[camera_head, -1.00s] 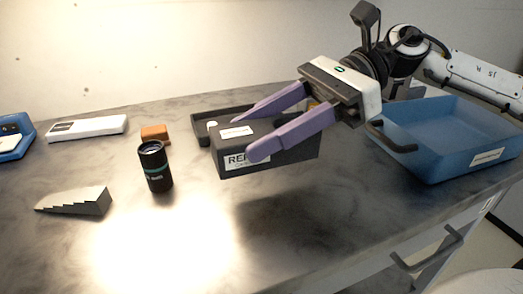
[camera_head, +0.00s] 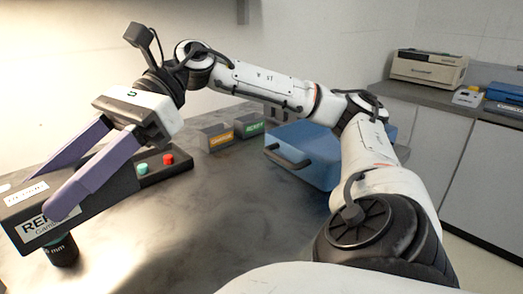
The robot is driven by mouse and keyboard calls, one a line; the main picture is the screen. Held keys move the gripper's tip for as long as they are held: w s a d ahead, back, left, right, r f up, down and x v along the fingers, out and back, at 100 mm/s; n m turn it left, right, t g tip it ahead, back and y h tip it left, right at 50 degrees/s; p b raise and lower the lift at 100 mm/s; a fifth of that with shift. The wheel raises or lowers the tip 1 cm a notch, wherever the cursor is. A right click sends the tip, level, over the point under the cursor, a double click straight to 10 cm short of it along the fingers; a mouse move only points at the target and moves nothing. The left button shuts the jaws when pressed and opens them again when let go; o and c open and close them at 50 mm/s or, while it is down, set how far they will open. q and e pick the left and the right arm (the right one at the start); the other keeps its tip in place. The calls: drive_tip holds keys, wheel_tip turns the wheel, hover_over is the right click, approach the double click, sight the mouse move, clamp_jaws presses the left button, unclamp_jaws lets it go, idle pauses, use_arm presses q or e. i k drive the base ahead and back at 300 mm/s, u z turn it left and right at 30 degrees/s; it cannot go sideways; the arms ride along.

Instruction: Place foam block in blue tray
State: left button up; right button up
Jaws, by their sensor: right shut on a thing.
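A dark grey block (camera_head: 92,204) with white labels, one starting "RE", is at the left of the head view. My right gripper (camera_head: 42,196), with purple fingers, is shut on it and holds it above the table. The blue tray (camera_head: 310,160) stands on the table right of the middle, with a dark handle on its near side. My right arm passes in front of the tray and hides part of it. The held block is well to the left of the tray, apart from it. My left gripper is not in view.
A black cylinder (camera_head: 62,252) stands partly hidden below the held block. A dark box with green and red buttons (camera_head: 165,168) lies behind it. Two grey labelled boxes (camera_head: 218,137) stand at the back. The tabletop between block and tray is clear.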

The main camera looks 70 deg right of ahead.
sight(332, 152)
drive_tip(key=u, duration=1.3)
drive_tip(key=k, duration=1.4)
drive_tip(key=z, duration=2.3)
drive_tip(key=i, duration=0.5)
